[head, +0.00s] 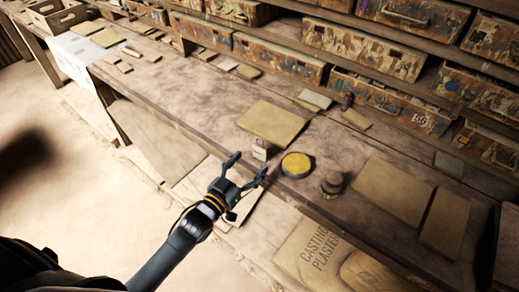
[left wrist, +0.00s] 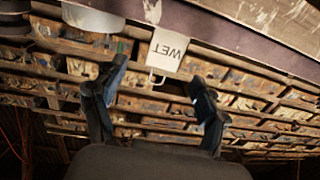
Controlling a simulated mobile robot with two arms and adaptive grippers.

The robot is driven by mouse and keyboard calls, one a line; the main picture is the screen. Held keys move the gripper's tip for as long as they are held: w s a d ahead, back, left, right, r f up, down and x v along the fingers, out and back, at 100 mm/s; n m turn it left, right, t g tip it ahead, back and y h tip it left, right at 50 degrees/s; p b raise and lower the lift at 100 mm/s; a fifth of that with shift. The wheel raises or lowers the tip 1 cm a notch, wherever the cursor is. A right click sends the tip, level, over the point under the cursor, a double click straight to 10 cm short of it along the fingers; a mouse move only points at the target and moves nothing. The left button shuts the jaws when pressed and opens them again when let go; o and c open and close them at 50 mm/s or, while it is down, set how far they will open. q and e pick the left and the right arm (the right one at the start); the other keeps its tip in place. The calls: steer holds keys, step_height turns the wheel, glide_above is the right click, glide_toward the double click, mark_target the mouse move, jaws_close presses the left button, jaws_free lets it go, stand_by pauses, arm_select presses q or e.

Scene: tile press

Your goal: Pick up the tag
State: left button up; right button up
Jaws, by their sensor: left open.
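The tag shows in the left wrist view as a pale card (left wrist: 168,50) with the word WET upside down and a small wire loop at its lower end. In the head view it is a small whitish piece (head: 260,153) at the front edge of the workbench (head: 170,105). My left gripper (head: 249,166) is open and empty, with its fingers toward the tag. In the left wrist view the fingers (left wrist: 157,73) stand apart on either side of the tag's loop end, and neither visibly touches it. My right gripper is not in view.
A yellow-topped round tin (head: 296,164) and a dark weight-like object (head: 332,185) stand right of the tag. A tan slab (head: 271,123) lies behind it. Bigger slabs (head: 392,191) lie at the right. Drawers (head: 357,47) line the back. Sacks (head: 318,254) sit below the bench.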

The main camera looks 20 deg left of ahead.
mark_target(259, 151)
arm_select(q)
steer(key=shift+w+d, duration=0.2)
steer(key=shift+w, duration=0.4)
steer(key=shift+w+d, duration=0.15)
steer(key=shift+w, duration=0.25)
steer(key=x, duration=0.1)
steer(key=p+x, duration=0.1)
steer(key=x, duration=0.2)
steer(key=shift+w+a+f+p, duration=0.1)
steer(key=shift+w+a+p, duration=0.1)
steer(key=shift+a+p, duration=0.15)
steer(key=shift+w+d+f, duration=0.1)
steer(key=shift+w+d, duration=0.05)
steer(key=shift+w, duration=0.15)
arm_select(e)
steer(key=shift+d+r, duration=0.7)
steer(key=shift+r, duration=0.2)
arm_select(q)
steer(key=c, duration=1.1)
steer(key=shift+o, duration=0.2)
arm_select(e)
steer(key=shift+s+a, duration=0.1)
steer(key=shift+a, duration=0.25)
